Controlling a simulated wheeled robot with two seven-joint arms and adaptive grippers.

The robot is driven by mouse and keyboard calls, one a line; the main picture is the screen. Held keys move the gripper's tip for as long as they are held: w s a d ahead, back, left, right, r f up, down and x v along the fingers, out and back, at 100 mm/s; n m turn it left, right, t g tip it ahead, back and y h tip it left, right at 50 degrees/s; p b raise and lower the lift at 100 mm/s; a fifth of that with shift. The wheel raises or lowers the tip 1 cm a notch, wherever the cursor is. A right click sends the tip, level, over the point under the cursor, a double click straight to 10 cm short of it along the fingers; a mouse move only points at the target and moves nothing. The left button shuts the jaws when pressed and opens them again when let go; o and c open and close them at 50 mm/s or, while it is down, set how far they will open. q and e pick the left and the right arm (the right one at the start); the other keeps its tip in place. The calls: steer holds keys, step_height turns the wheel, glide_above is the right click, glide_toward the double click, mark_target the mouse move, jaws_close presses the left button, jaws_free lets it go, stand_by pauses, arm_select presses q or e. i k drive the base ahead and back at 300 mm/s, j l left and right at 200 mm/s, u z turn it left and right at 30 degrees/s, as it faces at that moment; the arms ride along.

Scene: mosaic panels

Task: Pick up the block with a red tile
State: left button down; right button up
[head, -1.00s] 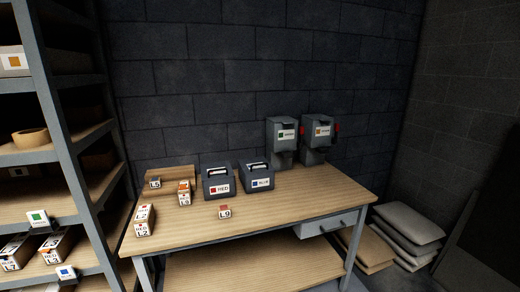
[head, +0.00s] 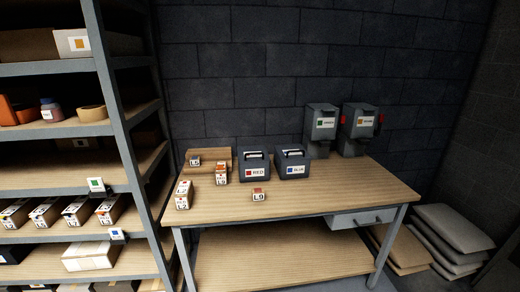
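A small block labelled L9 (head: 259,197), with a red tile on top, sits near the front middle of the wooden workbench (head: 330,190). A pale box with a reddish mark (head: 184,195) stands at the bench's left end. A box with an orange mark (head: 221,174) stands behind it to the right. A small block with a blue mark (head: 196,161) is on or against a wooden board at the back left. Neither of my grippers is in view.
A red-labelled case (head: 254,166) and a blue-labelled case (head: 292,164) stand behind the L9 block. Two grey dispensers (head: 322,128) stand at the back right. A shelf rack (head: 112,115) holding boxes stands on the left. Sacks (head: 445,235) lie right of the bench.

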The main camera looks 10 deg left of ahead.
mark_target(258, 194)
steer(key=i+j+z, duration=0.2)
steer(key=j, duration=0.2)
steer(key=i+j+z, duration=0.15)
steer(key=j, duration=0.25)
steer(key=j+z, duration=0.2)
steer(key=j, duration=0.2)
